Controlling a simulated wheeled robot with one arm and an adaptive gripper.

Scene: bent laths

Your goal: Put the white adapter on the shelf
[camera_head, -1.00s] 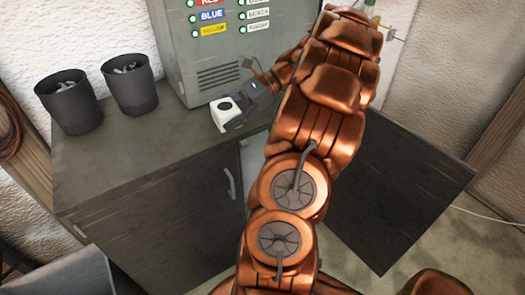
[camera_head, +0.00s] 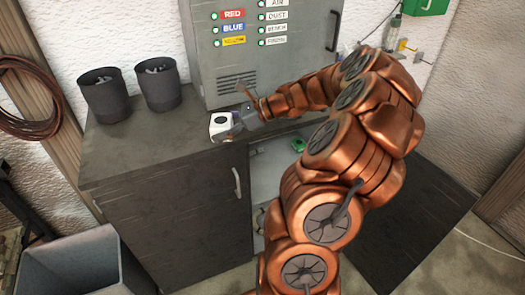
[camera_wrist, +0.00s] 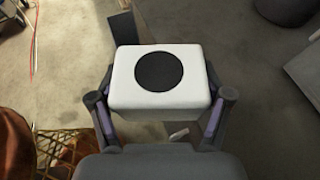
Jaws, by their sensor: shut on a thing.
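The white adapter (camera_head: 219,124) is a small white block with a round black face. In the wrist view the adapter (camera_wrist: 130,92) sits between the two fingers of my gripper (camera_wrist: 160,105), which touch its sides. In the head view my gripper (camera_head: 238,126) holds it near the front edge of the grey cabinet top, in front of the control box. Whether it touches the cabinet top is hard to tell. The shelf (camera_head: 268,165) shows inside the open right side of the cabinet, partly hidden by my arm. A green item (camera_head: 298,145) lies inside there.
Two dark cups (camera_head: 105,95) stand at the left of the cabinet top (camera_head: 150,140). The grey control box (camera_head: 245,60) stands at its back. A grey bin (camera_head: 75,265) stands on the floor at lower left.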

